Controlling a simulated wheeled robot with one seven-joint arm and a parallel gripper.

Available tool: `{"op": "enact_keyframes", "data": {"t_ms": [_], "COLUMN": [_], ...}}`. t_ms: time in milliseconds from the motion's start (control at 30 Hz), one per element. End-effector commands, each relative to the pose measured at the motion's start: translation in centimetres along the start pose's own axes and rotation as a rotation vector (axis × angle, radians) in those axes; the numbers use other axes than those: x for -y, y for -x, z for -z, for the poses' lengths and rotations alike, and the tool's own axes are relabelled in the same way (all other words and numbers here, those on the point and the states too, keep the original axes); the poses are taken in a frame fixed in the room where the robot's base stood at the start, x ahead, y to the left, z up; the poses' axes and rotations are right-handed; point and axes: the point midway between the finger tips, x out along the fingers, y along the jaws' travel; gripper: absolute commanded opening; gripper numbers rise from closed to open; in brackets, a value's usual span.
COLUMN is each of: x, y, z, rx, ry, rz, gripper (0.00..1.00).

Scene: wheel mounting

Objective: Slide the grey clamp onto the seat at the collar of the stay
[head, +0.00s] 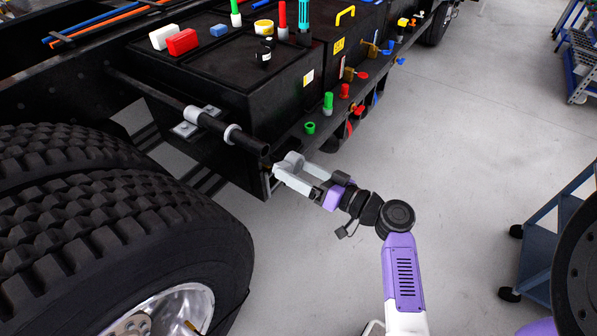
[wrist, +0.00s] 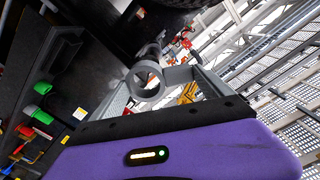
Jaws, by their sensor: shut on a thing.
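The stay (head: 215,125) is a dark tube along the truck's side, its free end pointing toward my gripper. A pale collar ring (head: 232,134) sits on it, short of that end. My gripper (head: 284,170) is shut on the grey clamp (head: 292,160), just right of the stay's free end. In the wrist view the clamp (wrist: 145,82) is an open ring between my fingers (wrist: 158,84), and the stay's end (wrist: 150,50) shows behind it. The ring appears off the tube, with a small gap. The collar's seat is not clearly seen in the wrist view.
A pale bracket (head: 190,122) holds the stay farther back. Black boxes (head: 230,75) with small coloured parts stand behind it. Large tyres (head: 110,215) fill the left front. A blue cart (head: 545,235) stands at the right. The floor around my arm is clear.

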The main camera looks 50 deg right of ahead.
Motion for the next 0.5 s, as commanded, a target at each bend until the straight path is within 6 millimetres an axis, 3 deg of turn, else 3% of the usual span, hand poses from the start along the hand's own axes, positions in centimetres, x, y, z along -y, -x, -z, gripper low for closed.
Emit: {"op": "enact_keyframes", "data": {"t_ms": [300,500], "x": [0.0,0.0], "y": [0.0,-1.8], "z": [-0.4,-0.3], "rx": [-0.002,0.001], "ry": [0.002,0.002], "rz": [-0.006,-0.005], "gripper": [0.41,0.41]}}
